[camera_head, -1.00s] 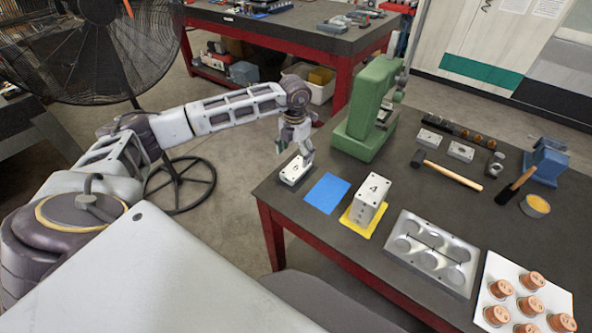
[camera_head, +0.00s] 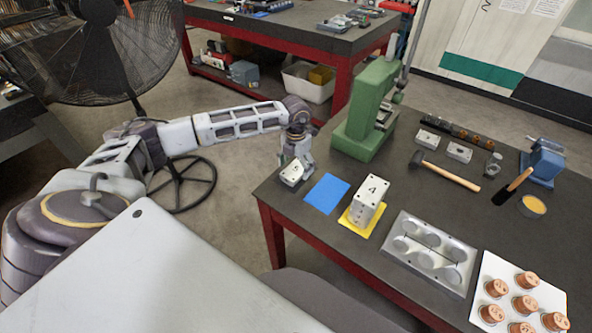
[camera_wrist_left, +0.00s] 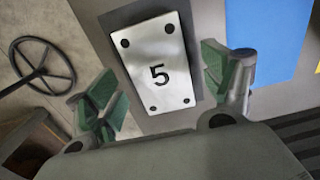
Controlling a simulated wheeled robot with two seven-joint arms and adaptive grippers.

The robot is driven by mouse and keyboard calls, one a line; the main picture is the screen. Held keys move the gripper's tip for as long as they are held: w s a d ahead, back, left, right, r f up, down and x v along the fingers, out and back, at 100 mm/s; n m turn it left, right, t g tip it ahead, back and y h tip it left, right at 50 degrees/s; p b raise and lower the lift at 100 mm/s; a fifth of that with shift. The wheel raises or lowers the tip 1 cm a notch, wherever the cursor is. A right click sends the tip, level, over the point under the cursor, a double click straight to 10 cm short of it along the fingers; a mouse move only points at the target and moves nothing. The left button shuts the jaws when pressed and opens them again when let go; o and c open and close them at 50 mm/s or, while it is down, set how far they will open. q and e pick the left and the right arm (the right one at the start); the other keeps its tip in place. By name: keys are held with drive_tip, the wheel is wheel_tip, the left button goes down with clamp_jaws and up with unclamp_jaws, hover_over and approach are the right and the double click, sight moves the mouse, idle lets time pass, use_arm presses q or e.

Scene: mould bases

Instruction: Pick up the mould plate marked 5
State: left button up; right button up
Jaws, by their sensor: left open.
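The mould plate marked 5 (camera_head: 291,173) lies flat on the dark table near its left corner. In the left wrist view the plate (camera_wrist_left: 154,61) is a pale metal block with a black 5 and dark holes at its corners. My left gripper (camera_head: 297,162) is low over the plate in the head view and hides part of it. In the left wrist view the gripper (camera_wrist_left: 158,92) is open, its green-padded fingers apart with the lower part of the plate between them in the picture. I cannot tell whether the fingers touch it. My right gripper is not in view.
A blue mat (camera_head: 326,193) lies just right of the plate. A block marked 4 (camera_head: 370,200) stands on a yellow mat (camera_head: 349,222). A green press (camera_head: 366,118) stands behind. A metal mould tray (camera_head: 429,254) and a hammer (camera_head: 447,174) are further right.

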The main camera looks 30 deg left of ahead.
sight(296, 168)
use_arm(q)
drive_tip(key=shift+f, duration=0.45)
drive_tip(key=shift+r, duration=0.1)
drive_tip(key=c, duration=1.5)
drive_tip(key=shift+w+r, duration=0.1)
drive_tip(key=shift+r, duration=0.65)
drive_tip(key=shift+r+b, duration=0.9)
drive_tip(key=shift+r, duration=3.35)
